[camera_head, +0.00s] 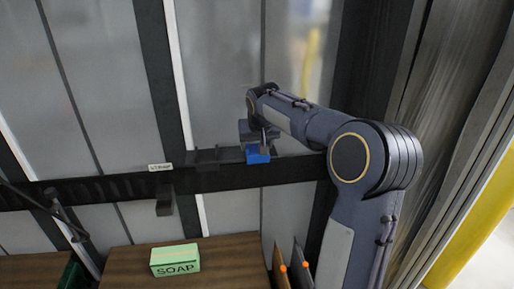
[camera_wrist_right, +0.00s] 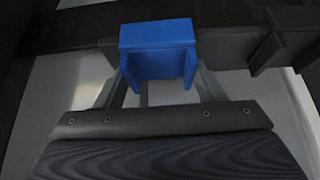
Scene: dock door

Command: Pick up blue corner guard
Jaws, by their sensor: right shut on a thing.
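The blue corner guard (camera_head: 257,154) is at the dark horizontal rail in the head view, just below my right gripper (camera_head: 262,140). In the right wrist view the blue corner guard (camera_wrist_right: 158,45) shows as a block with two downward sides, in front of the dark rail. My right gripper (camera_wrist_right: 158,80) is shut on it, with a finger on each side. I cannot tell whether the guard still touches the rail. My left gripper is not in view.
Dark brackets (camera_head: 207,158) sit on the rail (camera_head: 120,187) left of the guard. A green soap box (camera_head: 175,260) stands on a brown wooden surface (camera_head: 232,262) below. Dark panels with orange tips (camera_head: 283,268) stand right of it. A yellow post (camera_head: 470,235) is at far right.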

